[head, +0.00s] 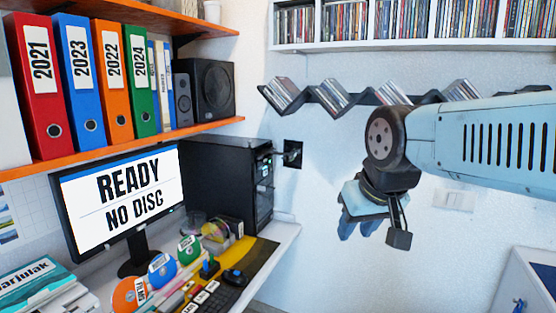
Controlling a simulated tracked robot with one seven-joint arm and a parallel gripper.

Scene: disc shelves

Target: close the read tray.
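The black computer tower (228,180) stands on the desk beside the monitor, with its narrow front turned to the right. Small green lights and drive fronts (264,172) show on that front at a steep angle. I cannot make out for sure which part is the read tray, or how far out it is. A small black square piece (292,153) shows just right of the tower; I cannot tell whether it belongs to the tower or the wall. My gripper (358,229) hangs in the air right of the tower, apart from it, fingers down. Its finger gap is unclear.
The monitor (125,195) reads "READY NO DISC". Labelled discs (162,270) and a keyboard (225,292) lie in front. An orange shelf (130,145) with binders and speakers hangs above. A zigzag disc rack (335,97) is on the wall. Space between gripper and tower looks clear.

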